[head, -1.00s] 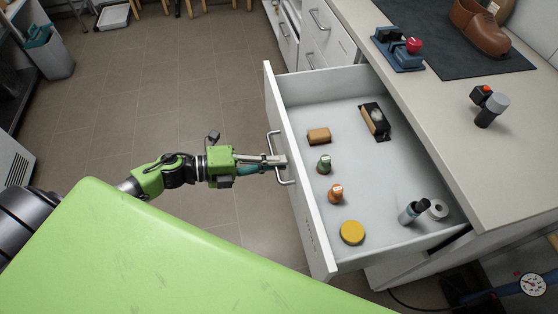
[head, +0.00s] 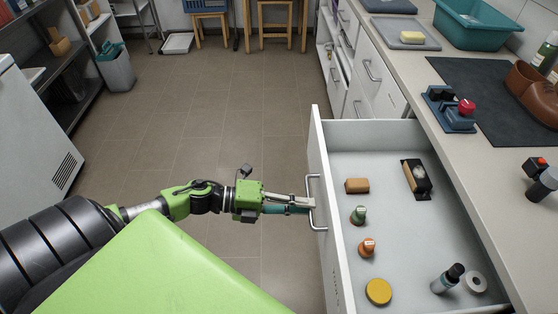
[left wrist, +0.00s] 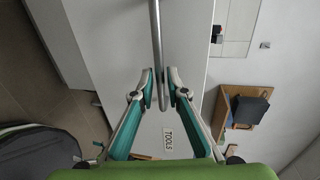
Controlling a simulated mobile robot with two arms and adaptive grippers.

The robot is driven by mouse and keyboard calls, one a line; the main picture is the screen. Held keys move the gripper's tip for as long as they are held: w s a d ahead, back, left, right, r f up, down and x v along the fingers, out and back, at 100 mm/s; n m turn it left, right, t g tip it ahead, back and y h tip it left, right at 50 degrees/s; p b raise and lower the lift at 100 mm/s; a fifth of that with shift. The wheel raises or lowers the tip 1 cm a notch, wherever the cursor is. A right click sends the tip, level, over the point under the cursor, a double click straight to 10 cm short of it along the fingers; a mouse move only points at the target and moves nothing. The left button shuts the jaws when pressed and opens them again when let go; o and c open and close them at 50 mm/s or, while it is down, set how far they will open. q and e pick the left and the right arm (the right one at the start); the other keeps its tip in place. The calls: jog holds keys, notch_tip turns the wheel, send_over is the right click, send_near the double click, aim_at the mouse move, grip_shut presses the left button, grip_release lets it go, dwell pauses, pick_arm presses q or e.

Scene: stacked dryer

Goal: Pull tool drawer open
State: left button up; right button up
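The tool drawer (head: 338,210) stands well out from the cabinet, and its inside shows in the head view. Its metal bar handle (head: 309,182) is on the white front. My left gripper (head: 308,204) is at this handle, with its fingertips on either side of the bar. In the left wrist view, the handle (left wrist: 156,35) runs between the fingertips (left wrist: 160,88), with a visible gap between the fingers, so they look open. A "TOOLS" label (left wrist: 168,143) is on the drawer front. My right gripper is not in view.
The drawer holds a brown block (head: 357,185), a brush (head: 416,178), a yellow tin (head: 378,291) and several small items. The counter (head: 418,75) above carries a teal tub (head: 478,25) and a dark mat (head: 500,100). The floor (head: 225,110) left of the drawer is clear.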

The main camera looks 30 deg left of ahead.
pick_arm(q)
jog(key=v, duration=1)
jog(key=shift+f, duration=0.1)
jog(key=w+a+f+n+t+y, duration=0.1)
jog(key=a+f+n+t+y, duration=0.1)
jog(key=a+f+n+y, duration=0.5)
jog(key=w+a+f+n+t+y, duration=0.15)
jog(key=a+f+n, duration=0.35)
jog(key=f, duration=0.5)
jog(key=s+a+f+n+g+y, duration=0.1)
jog(key=s+f+n+g+y, duration=0.1)
jog(key=s+f+n, duration=0.45)
jog(key=s+f+n+g+y, duration=0.1)
jog(key=s+f+y, duration=0.15)
jog(key=f, duration=0.75)
jog(key=s+d+f+n+g, duration=0.3)
jog(key=s+d+f, duration=0.5)
jog(key=s, duration=0.4)
jog(key=s+d+f+n+g, duration=0.4)
jog(key=s+d+f+g, duration=0.1)
jog(key=s+d+f, duration=0.4)
jog(key=s, duration=0.2)
jog(key=shift+s+d+f+g, duration=0.35)
